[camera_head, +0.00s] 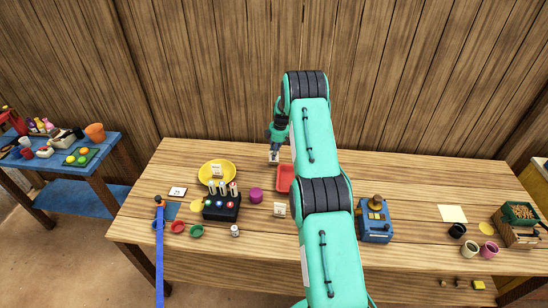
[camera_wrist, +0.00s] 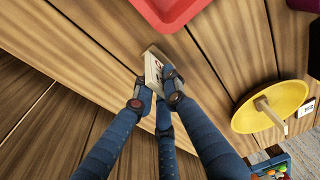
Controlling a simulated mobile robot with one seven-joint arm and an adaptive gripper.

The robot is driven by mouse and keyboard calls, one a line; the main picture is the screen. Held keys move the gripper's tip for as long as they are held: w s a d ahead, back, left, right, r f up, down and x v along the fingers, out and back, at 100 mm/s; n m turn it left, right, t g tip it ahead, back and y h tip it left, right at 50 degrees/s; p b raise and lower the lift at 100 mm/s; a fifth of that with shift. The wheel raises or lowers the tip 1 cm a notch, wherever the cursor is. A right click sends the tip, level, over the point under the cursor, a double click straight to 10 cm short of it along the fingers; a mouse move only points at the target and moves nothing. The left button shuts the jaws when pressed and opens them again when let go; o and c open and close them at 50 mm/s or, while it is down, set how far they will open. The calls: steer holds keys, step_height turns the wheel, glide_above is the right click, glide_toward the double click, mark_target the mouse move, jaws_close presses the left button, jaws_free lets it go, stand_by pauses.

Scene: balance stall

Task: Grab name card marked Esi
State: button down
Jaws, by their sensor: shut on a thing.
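My gripper (camera_head: 275,149) is above the back of the wooden table, left of the red tray. In the wrist view my gripper (camera_wrist: 158,88) is shut on a small pale name card (camera_wrist: 152,68), with its fingers on either side. The held card also shows in the head view (camera_head: 273,157), just under the fingertips. Its lettering cannot be read.
The red tray (camera_head: 284,180) is close to the right of my gripper. A black holder (camera_head: 222,212), a purple round thing (camera_head: 255,195) and a blue device (camera_head: 375,226) stand nearer the front. The wooden wall rises behind. The table's back left is clear.

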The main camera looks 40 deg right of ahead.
step_height(320, 180, up, 9)
stand_by(0.5)
stand_by(0.4)
steer(key=shift+a, duration=0.2)
